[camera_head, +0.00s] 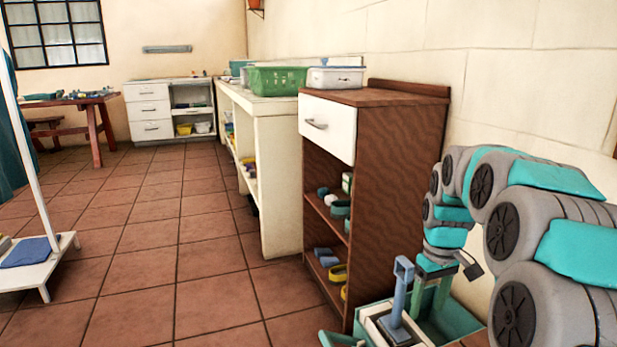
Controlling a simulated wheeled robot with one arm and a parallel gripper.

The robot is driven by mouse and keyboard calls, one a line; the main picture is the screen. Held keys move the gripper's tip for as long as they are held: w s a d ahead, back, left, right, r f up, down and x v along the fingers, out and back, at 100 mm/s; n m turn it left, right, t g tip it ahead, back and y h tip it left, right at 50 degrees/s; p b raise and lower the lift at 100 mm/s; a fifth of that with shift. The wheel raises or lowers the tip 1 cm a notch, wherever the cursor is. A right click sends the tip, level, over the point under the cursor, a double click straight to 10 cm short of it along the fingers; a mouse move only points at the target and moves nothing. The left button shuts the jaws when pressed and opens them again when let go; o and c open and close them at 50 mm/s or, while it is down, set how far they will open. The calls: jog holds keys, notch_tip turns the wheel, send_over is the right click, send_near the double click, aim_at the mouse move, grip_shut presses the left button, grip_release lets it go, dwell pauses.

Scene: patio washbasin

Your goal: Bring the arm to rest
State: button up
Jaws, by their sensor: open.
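My grey and teal arm is folded at the right edge and reaches over to point downward. My gripper (431,288) hangs at its end over a teal crate (462,318), beside the brown cabinet. Its two fingers are spread, with nothing visible held between them. A blue-handled tool (399,295) stands upright just left of the gripper, in a pale holder. The fingertips are small and partly lost against the crate, so I cannot tell whether they touch anything.
A brown cabinet (403,140) with a white drawer and shelves stands against the wall. A white counter (281,170) with a green basket (277,80) runs behind it. The tiled floor (180,250) between is clear.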

jog(key=s+a+r+m+p, duration=0.1)
jog(key=s+a+p, duration=0.1)
jog(key=s, duration=0.9)
jog(key=s+a+r+m+g+p, duration=0.1)
jog(key=s+a, duration=0.4)
jog(key=s, duration=0.6)
jog(key=s+a+r+m+p, duration=0.1)
jog(key=s+a+p, duration=0.2)
jog(key=s, duration=0.8)
jog(key=shift+s+a+r+m+g, duration=0.2)
jog(key=shift+r+m+g, duration=0.05)
jog(key=shift+m+g, duration=0.05)
